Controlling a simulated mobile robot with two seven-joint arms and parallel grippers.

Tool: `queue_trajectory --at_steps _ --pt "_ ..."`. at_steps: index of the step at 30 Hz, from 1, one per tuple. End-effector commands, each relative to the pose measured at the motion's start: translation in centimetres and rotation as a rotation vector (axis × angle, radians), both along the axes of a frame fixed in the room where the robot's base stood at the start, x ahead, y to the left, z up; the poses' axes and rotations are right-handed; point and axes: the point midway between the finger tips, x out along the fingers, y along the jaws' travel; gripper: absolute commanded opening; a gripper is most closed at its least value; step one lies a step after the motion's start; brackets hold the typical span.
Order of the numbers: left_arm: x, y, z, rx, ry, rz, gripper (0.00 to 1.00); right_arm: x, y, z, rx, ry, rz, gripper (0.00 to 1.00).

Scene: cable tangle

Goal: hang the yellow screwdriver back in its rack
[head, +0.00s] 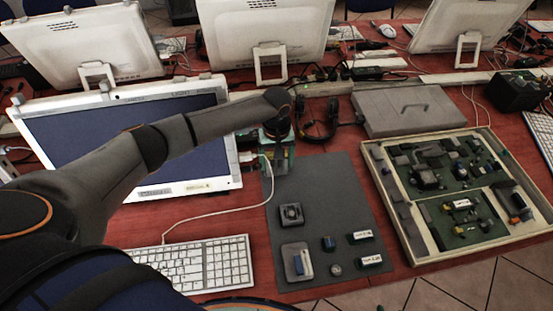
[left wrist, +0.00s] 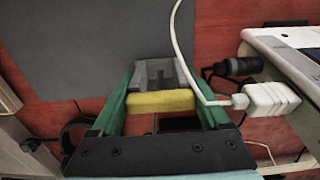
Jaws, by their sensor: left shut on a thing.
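My left gripper (head: 279,160) reaches to the far left corner of the dark mat, beside the monitor. In the left wrist view my left gripper (left wrist: 158,88) has green fingers shut on the yellow screwdriver (left wrist: 160,102), of which only a yellow block-like part shows. A grey piece (left wrist: 155,72) lies just beyond it between the fingers; I cannot tell whether it is part of the rack. The rack cannot be made out for certain in the head view. My right gripper is not in view.
A white cable (left wrist: 181,45) runs close by the right finger to a white plug (left wrist: 270,98). The dark mat (head: 330,180) bears small parts at its near end. A framed board tray (head: 415,240) stands right, a grey case (head: 400,108) behind, a keyboard (head: 195,265) front left.

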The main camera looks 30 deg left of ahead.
Motion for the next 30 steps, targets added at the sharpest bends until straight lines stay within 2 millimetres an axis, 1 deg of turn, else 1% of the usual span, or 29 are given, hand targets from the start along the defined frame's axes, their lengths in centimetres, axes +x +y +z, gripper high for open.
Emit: queue_trajectory --at_steps 9,10,15,21,24,26,29,30 --pt "0.0 0.0 -0.1 -0.001 -0.001 0.000 0.21 0.0 0.0 0.0 0.000 0.000 0.000 0.50" --pt "0.0 0.0 -0.1 -0.001 -0.001 0.000 0.81 0.0 0.0 0.0 0.000 0.000 0.000 0.50" --pt "0.0 0.0 -0.1 0.000 -0.001 0.000 1.00 0.0 0.0 0.0 0.000 0.000 0.000 0.50" --pt "0.0 0.0 -0.1 0.000 0.000 0.000 1.00 0.0 0.0 0.0 0.000 0.001 0.000 0.50" --pt "0.0 0.0 0.3 0.000 -0.001 0.000 1.00 0.0 0.0 0.1 0.000 0.001 0.000 0.50" --pt "0.1 0.0 0.9 -0.001 -0.003 -0.001 1.00 0.0 0.0 0.2 0.000 0.001 0.000 0.50" --pt "0.1 0.0 2.5 -0.001 -0.005 -0.001 1.00 0.0 0.0 0.4 0.000 0.001 0.000 0.50" --pt "0.1 0.0 3.4 -0.001 -0.005 0.000 1.00 0.0 0.0 0.5 0.000 0.001 0.000 0.50"
